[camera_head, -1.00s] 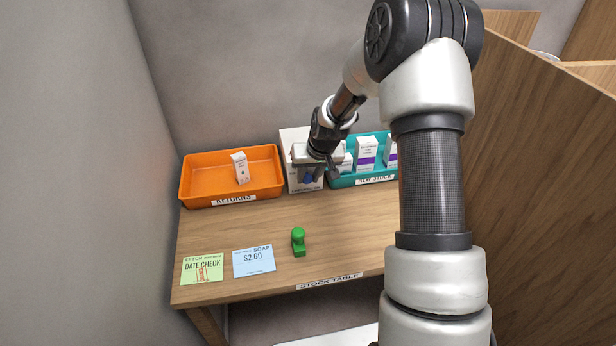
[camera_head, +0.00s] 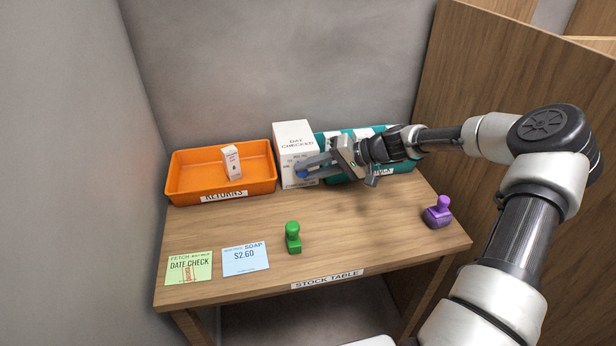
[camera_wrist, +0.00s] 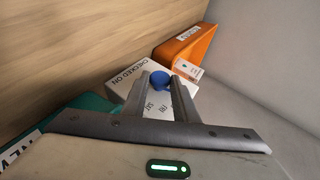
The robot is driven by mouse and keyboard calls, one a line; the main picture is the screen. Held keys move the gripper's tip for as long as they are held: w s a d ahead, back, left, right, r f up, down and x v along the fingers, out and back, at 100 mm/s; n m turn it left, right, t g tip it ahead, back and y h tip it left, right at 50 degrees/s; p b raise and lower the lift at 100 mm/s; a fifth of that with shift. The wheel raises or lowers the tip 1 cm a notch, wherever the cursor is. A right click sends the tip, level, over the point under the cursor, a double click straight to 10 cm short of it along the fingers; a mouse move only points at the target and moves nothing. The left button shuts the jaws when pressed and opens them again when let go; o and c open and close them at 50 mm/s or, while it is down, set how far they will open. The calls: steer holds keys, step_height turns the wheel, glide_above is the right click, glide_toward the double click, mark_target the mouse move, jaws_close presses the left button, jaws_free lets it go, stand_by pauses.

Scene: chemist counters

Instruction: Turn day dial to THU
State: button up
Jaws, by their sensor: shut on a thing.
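The day dial is a blue knob (camera_head: 302,171) on the front of a white box (camera_head: 294,138) marked "DAY CHECKED", standing at the back of the table. My gripper (camera_head: 302,168) reaches in from the right with its fingers at the knob, shut on it. In the wrist view the blue knob (camera_wrist: 161,79) sits between the two fingertips, and the white box face (camera_wrist: 157,105) shows "SAT" and "FRI" between the fingers. Part of "CHECKED ON" shows above. The fingers hide much of the dial face, and I cannot read where the knob points.
An orange returns tray (camera_head: 190,178) with a small carton (camera_head: 231,161) is left of the box. A teal tray (camera_head: 405,166) is behind my arm. A green stamp (camera_head: 293,238), a purple stamp (camera_head: 438,212) and two cards stand or lie nearer the front.

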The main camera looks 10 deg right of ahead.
steer(key=y+b, duration=0.1)
steer(key=y, duration=0.1)
steer(key=f+m+t+y+b, duration=0.1)
steer(key=b, duration=0.1)
steer(key=shift+d+f+y+b, duration=0.1)
steer(key=shift+d+y+b, duration=0.05)
steer(key=shift+y+b, duration=0.2)
steer(key=shift+m+y+b, duration=0.5)
steer(key=shift+y+b, duration=0.2)
steer(key=shift+y, duration=0.25)
steer(key=shift+s+t, duration=0.1)
steer(key=shift+t, duration=0.2)
steer(key=o, duration=1)
